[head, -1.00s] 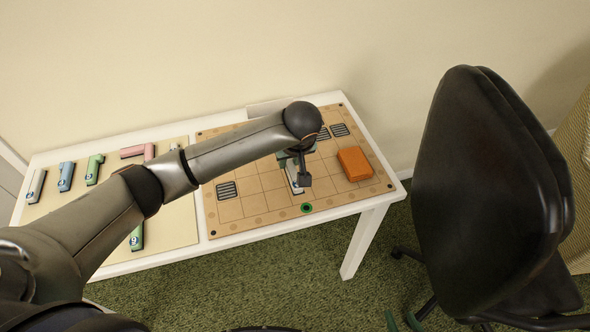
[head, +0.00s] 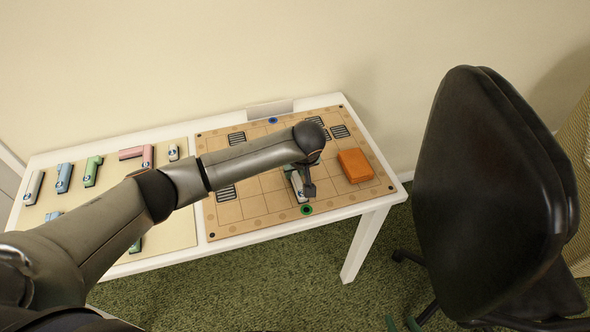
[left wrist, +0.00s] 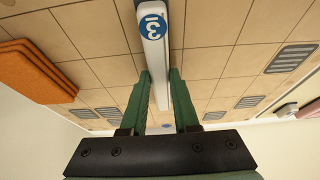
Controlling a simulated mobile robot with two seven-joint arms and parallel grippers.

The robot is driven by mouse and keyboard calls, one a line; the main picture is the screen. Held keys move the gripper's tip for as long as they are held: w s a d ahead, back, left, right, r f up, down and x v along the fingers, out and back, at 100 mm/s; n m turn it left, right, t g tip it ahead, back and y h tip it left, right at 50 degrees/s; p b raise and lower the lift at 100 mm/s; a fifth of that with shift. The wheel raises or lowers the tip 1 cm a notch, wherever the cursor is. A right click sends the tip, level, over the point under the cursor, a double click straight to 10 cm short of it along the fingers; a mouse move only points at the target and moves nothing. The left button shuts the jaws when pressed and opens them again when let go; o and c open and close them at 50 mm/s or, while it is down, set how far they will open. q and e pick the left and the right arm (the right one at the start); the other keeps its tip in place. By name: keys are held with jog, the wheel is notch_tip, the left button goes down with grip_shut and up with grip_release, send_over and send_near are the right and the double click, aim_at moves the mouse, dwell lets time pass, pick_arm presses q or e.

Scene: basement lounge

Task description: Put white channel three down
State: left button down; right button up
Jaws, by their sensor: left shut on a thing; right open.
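White channel three (left wrist: 152,42), a long white bar with a blue disc marked 3, lies between the green fingers of my left gripper (left wrist: 160,80) in the left wrist view. My left gripper (head: 307,186) is shut on it at the front middle of the tan grid board (head: 228,214). A pale part of the channel (head: 298,189) shows in the head view, near the green ring (head: 306,209) on the board's front edge. Whether the channel touches the board cannot be told. My left arm hides part of the board. My right gripper is not in view.
An orange block (head: 354,165) sits on the board to the right. Dark grilles (head: 340,131) lie on several squares. Several coloured channel pieces (head: 64,178) lie on a pale mat (head: 181,232) at left. A black chair (head: 480,180) stands right of the white table (head: 361,243).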

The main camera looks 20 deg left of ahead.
pick_arm(q)
jog(key=c, duration=0.7)
grip_release()
jog(key=shift+o, duration=0.2)
jog(key=p+v, duration=0.1)
jog(key=v, duration=1.1)
jog(key=shift+r+p, duration=0.2)
jog(key=shift+p, duration=0.15)
